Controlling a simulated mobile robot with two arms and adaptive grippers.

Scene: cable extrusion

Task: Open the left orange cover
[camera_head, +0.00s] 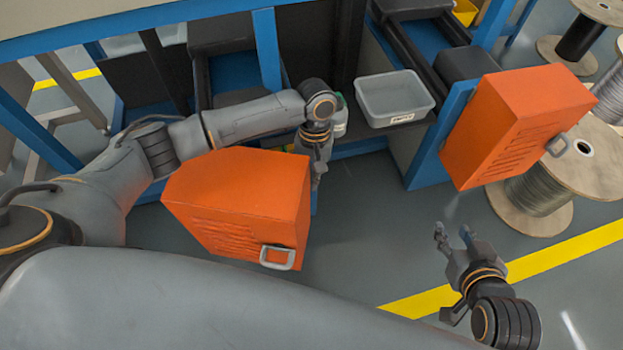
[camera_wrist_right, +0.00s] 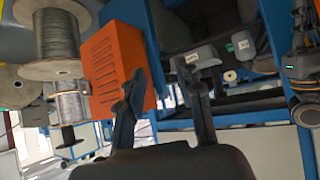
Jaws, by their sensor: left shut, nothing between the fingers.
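The left orange cover (camera_head: 236,195) is a vented box with a grey handle (camera_head: 278,258) at its lower right corner in the head view. My left arm passes behind it. My left gripper (camera_head: 317,182) points down just beyond the cover's right edge, away from the handle, with its fingers together and empty. A second orange cover (camera_head: 520,120), also with a handle (camera_head: 558,145), is at the right; an orange cover shows in the right wrist view (camera_wrist_right: 112,62). My right gripper (camera_head: 455,232) is open and empty, below the right cover; its spread fingers show in the wrist view (camera_wrist_right: 163,80).
A grey bin (camera_head: 394,97) labelled as empty stands on a ledge between the covers. Wooden cable spools (camera_head: 545,190) stand at the right, beside a yellow floor line (camera_head: 560,252). Blue machine frames (camera_head: 267,50) lie behind. The floor between the covers is clear.

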